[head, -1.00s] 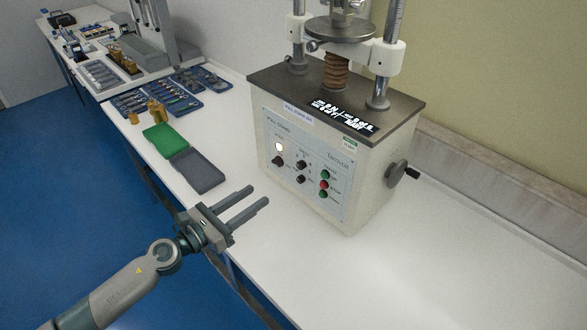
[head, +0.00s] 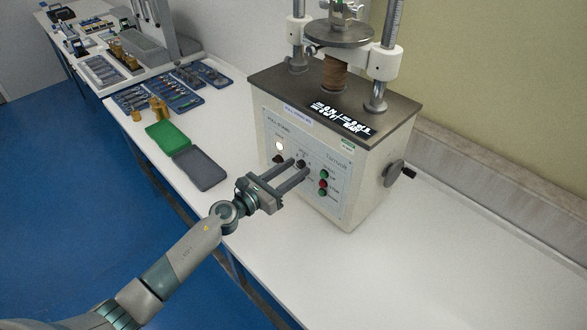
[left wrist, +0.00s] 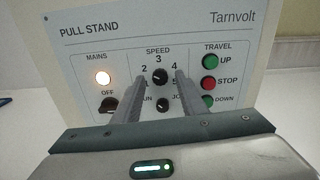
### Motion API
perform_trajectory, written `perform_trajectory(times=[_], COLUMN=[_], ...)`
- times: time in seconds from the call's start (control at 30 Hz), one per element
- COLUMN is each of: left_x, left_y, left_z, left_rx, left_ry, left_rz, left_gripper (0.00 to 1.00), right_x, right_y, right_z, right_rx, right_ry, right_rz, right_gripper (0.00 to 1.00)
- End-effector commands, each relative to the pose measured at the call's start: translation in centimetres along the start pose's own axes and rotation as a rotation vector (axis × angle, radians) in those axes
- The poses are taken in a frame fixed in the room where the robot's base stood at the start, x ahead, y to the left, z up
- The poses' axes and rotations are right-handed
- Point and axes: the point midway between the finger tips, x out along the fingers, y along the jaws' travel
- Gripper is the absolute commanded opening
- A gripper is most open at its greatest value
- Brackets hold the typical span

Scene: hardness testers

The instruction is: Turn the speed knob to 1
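The black speed knob (left wrist: 160,77) sits on the front panel of the pull stand, under the word SPEED. In the head view the left gripper (head: 298,165) reaches the panel near the speed knob (head: 302,163). My right gripper is not in view.
Below is a run/jog knob (left wrist: 162,104). The mains knob (left wrist: 109,104) and lit lamp (left wrist: 103,77) are left; green and red travel buttons (left wrist: 209,83) are right. A hand wheel (head: 398,174) is on the stand's side.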

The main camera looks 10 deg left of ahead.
Motion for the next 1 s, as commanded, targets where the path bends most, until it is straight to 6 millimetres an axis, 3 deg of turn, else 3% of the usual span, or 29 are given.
perform_trajectory(times=[0.37,0.5,0.53,1.0], left_x=[0.30,0.29,0.28,0.27], left_y=[-0.04,-0.03,-0.03,-0.05], left_z=[-0.02,-0.02,-0.02,0.03], left_rx=[-0.001,-0.001,-0.001,-0.061], left_ry=[0.000,0.000,0.000,0.001], left_rz=[-0.001,-0.001,0.000,-0.001], left_gripper=[0.36,0.03,0.00,0.00], right_x=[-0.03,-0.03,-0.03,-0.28], right_y=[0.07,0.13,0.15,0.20], right_z=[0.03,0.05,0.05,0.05], right_rx=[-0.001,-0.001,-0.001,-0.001], right_ry=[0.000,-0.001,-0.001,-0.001], right_rz=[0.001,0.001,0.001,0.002], right_gripper=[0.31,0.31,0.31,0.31])
